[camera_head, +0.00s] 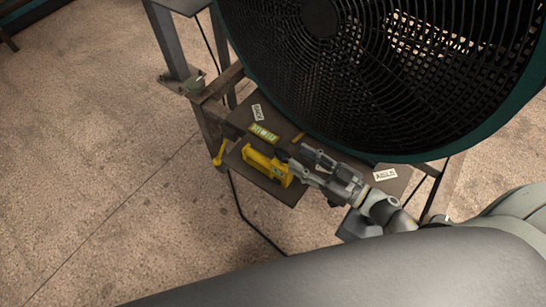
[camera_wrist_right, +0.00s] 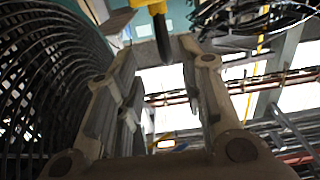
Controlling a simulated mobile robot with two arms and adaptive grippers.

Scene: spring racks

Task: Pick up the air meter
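A yellow tool with a dark round part, which looks like the air meter (camera_head: 262,161), lies at the front edge of a small dark shelf (camera_head: 285,194) in the head view. My right gripper (camera_head: 299,158) comes from the right, its fingertips close by the tool's right end. In the right wrist view its two fingers are apart, and a dark rod-like part with yellow at its top (camera_wrist_right: 161,32) shows between and beyond the tips. I cannot tell whether the fingers touch it. My left gripper is not in view.
A large round fan with a dark grille (camera_head: 380,70) stands just behind the shelf. A small yellow-green object (camera_head: 263,133) and white labels (camera_head: 385,174) are on the shelf. A metal post (camera_head: 172,45) rises at the left. The floor at left is clear.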

